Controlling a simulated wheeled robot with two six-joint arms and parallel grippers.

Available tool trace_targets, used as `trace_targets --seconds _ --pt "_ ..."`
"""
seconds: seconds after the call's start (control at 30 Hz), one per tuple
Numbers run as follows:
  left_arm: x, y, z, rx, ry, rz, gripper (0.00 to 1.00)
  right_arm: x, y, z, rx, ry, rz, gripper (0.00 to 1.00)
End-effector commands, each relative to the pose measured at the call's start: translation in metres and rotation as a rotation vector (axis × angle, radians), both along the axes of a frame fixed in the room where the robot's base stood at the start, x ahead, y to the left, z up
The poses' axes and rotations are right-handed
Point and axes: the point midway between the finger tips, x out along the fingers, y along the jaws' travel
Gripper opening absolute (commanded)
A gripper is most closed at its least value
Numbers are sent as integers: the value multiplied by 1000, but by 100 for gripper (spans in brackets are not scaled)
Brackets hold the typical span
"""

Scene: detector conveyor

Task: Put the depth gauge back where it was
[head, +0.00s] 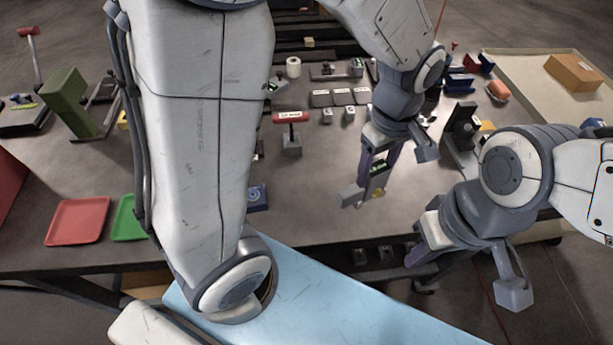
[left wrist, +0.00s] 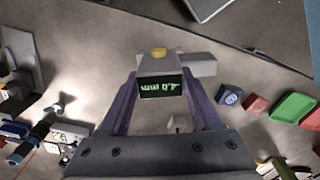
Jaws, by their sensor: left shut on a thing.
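The depth gauge is a small grey block with a green-lit dark display, a yellow button and a grey crossbar. My left gripper (head: 378,178) is shut on it and holds it over the right-front part of the table (head: 310,215). The depth gauge (left wrist: 160,83) also shows between the purple fingers in the left wrist view, its display reading about 4.0 mm, upside down. My right gripper (head: 450,262) hangs lower, off the table's front edge; its fingertips are too unclear to tell open from shut. My left arm hides part of the table.
Several grey labelled blocks (head: 341,97) lie farther back. A red tray (head: 78,221) and a green tray (head: 128,219) lie at the front left. A dark stand (head: 461,128) is at the right. The table in front is clear.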

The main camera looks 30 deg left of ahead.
Motion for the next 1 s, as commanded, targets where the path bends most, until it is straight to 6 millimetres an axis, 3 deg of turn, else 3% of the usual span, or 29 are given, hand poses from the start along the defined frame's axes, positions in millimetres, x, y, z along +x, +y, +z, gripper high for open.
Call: trace_targets --seconds 0.53,0.77,1.0 --pt "48 95 -59 0 4 16 0 0 0 31 0 0 2 0" --pt "55 105 -72 0 2 8 0 0 0 35 0 0 3 0" --pt "54 104 -103 1 4 7 0 0 0 45 0 0 5 0"
